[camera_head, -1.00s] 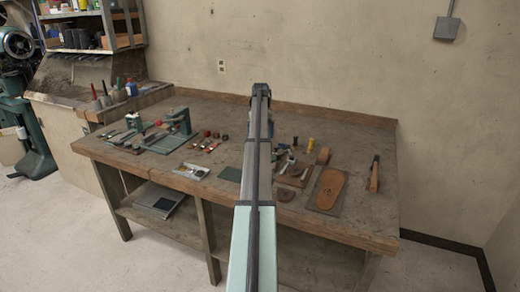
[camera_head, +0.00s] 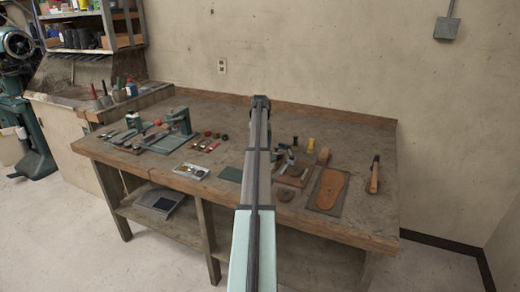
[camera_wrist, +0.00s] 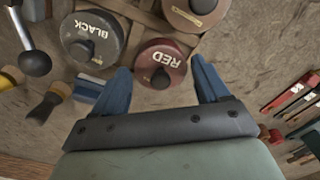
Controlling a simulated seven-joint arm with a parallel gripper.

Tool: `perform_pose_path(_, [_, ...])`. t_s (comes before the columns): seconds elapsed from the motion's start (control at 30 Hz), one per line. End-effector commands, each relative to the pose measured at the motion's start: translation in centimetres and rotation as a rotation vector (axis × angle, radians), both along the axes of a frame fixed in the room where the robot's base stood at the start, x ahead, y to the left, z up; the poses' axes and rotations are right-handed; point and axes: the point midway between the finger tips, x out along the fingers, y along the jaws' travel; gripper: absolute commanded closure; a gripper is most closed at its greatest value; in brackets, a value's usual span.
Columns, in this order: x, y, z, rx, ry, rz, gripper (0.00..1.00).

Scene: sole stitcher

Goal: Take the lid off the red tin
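The red tin (camera_wrist: 147,54) is a round container labelled RED, with a dark knob (camera_wrist: 161,78) on its lid. In the wrist view it lies at the top middle, just beyond and between the fingertips. My gripper (camera_wrist: 160,80) is open and empty, with its two blue fingers spread on either side of the tin's near edge. I cannot tell the height of the fingers over the tin. In the head view my arm hides the tin, and my gripper is hard to make out at the arm's far end.
A tin labelled BLACK (camera_wrist: 92,39) stands left of the red tin, and a third brownish tin (camera_wrist: 195,12) at the upper right. A ball-ended tool (camera_wrist: 34,62) and handled tools lie left. Several tools lie right. The workbench (camera_head: 330,125) is bare toward its back.

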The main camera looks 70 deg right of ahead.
Motion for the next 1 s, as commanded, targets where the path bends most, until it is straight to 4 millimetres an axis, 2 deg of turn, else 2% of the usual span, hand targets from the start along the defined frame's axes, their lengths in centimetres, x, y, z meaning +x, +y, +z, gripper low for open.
perform_pose_path(0.03, [0.0,0.0,0.0,0.0,0.0,0.0,0.3])
perform_pose_path(0.4, [0.0,0.0,0.0,0.0,0.0,0.0,0.65])
perform_pose_path(0.63, [0.0,0.0,0.1,0.0,0.0,0.0,0.65])
perform_pose_path(0.73, [0.0,-0.1,0.8,-0.001,-0.001,0.0,0.65])
perform_pose_path(1.0, [0.1,-0.1,5.2,-0.003,-0.001,0.0,0.65])
